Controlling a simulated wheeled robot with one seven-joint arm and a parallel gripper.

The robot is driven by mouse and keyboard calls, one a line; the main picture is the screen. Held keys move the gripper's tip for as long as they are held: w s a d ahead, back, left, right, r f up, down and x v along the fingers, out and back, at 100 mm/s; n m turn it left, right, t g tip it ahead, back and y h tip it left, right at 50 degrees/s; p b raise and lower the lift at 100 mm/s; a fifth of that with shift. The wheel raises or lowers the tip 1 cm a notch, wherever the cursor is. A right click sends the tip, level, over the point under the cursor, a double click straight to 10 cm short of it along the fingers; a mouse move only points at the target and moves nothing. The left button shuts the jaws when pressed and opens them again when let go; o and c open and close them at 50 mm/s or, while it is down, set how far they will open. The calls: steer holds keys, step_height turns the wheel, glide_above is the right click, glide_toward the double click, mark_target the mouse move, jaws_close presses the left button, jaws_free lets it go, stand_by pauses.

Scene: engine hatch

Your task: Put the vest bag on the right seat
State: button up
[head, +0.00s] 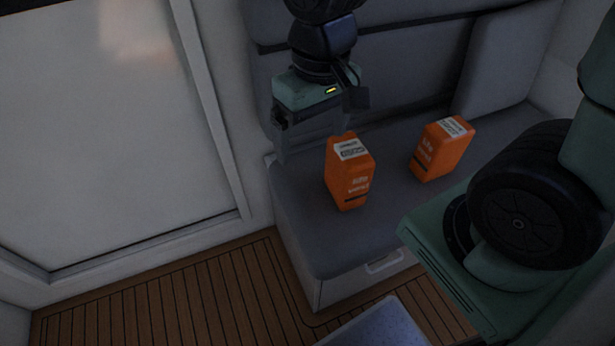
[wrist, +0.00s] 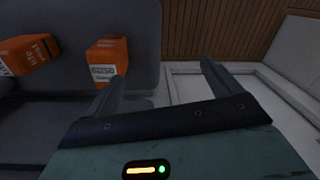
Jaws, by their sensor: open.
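Two orange life vest bags with white labels stand on a grey cushioned seat (head: 300,215). One vest bag (head: 349,172) is near the seat's left end; the other vest bag (head: 441,149) is to its right, with a gap between them. My gripper (head: 312,145) is open and empty, above the seat's left end, just left of and behind the left bag. In the wrist view my gripper's fingers (wrist: 162,82) are spread with nothing between them. One bag (wrist: 108,57) shows beside the left finger, and the other bag (wrist: 25,54) is farther left.
The seat has a grey backrest (head: 400,75) behind the bags. A white-framed pane (head: 95,120) stands at the left. The wooden plank floor (head: 190,295) is open in front. A pale blue-grey surface (head: 375,328) juts in at the bottom. My own arm covers the right side.

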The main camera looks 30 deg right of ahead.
steer(key=s+a+r+n, duration=0.1)
steer(key=s+a+n, duration=0.5)
steer(key=s, duration=0.2)
steer(key=shift+s, duration=0.3)
